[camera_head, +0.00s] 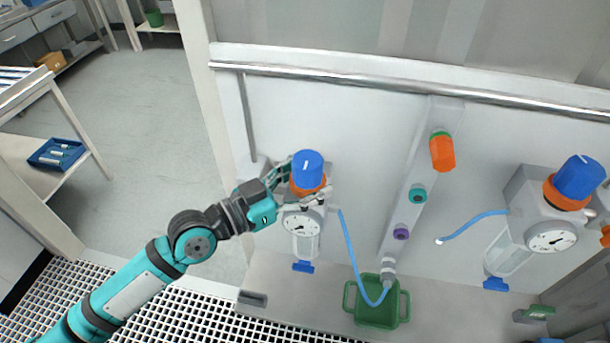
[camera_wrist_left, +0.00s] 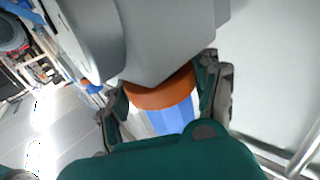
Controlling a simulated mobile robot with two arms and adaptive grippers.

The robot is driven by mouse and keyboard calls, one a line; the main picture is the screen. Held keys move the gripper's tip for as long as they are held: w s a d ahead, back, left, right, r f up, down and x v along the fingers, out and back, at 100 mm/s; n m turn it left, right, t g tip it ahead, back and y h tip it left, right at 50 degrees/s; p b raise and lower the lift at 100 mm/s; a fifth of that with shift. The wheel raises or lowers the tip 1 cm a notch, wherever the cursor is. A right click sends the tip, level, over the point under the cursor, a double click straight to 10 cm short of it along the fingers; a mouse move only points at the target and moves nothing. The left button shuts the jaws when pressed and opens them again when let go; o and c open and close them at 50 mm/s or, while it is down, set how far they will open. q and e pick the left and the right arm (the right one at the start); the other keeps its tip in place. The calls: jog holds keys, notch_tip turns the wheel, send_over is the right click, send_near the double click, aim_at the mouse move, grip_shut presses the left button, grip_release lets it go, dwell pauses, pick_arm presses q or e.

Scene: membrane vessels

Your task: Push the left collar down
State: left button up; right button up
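The left collar (camera_head: 307,186) is an orange ring under the blue knob (camera_head: 307,166) of the left regulator, above its round gauge (camera_head: 301,224). My left gripper (camera_head: 304,188) has its fingers on two sides of the collar. In the left wrist view the orange collar (camera_wrist_left: 162,94) and the blue knob (camera_wrist_left: 171,119) lie between the two fingers (camera_wrist_left: 160,98). The fingers are very close to the collar; I cannot tell whether both touch it. The fingers hide part of the collar in the head view. My right gripper is not in view.
A similar regulator with an orange collar (camera_head: 564,195) and blue knob (camera_head: 579,178) is on the right. A blue hose (camera_head: 350,248) runs down to a green container (camera_head: 377,309). A metal rail (camera_head: 400,87) crosses above. Open floor (camera_head: 140,120) lies left of the panel.

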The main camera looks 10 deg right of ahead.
aim_at(291, 188)
pick_arm(q)
jog(key=shift+o, duration=1.3)
jog(key=shift+f, duration=0.15)
jog(key=shift+a, duration=0.1)
jog(key=v, duration=0.7)
jog(key=shift+a, duration=0.4)
jog(key=shift+s+a, duration=0.2)
jog(key=v, duration=0.3)
jog(key=shift+s+a, duration=0.2)
jog(key=shift+a, duration=0.1)
